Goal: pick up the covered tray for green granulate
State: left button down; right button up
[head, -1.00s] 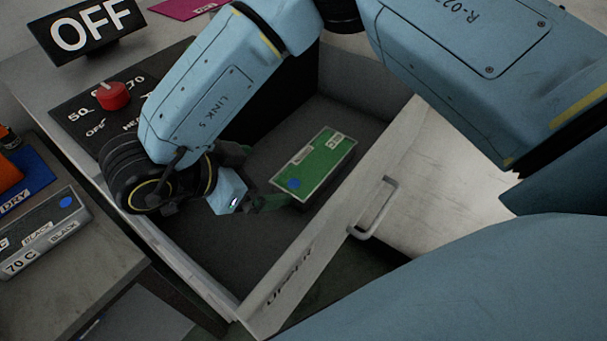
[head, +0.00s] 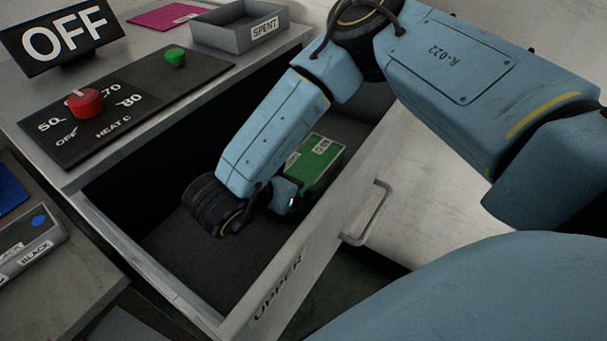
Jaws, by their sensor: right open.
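The covered tray for green granulate (head: 318,168) has a green lid with white labels and lies on the floor of the open drawer marked UPPER (head: 168,243). My right gripper (head: 292,198) is down inside the drawer, at the near left end of the tray. Its wrist and forearm hide that end of the tray and most of the fingers, so I cannot see whether they touch it. The right gripper is open. My left gripper is not in view.
The drawer front with its handle (head: 369,215) stands to the right of the tray. Above the drawer are a heat panel with a red knob (head: 85,102), an OFF sign (head: 66,39) and a grey SPENT tray (head: 207,36). A BLACK-labelled tray (head: 30,255) stands at left.

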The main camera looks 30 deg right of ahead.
aim_at(302, 169)
jog(key=x, duration=0.3)
jog(key=shift+d, duration=0.15)
jog(key=shift+c, duration=0.3)
jog(key=c, duration=1.4)
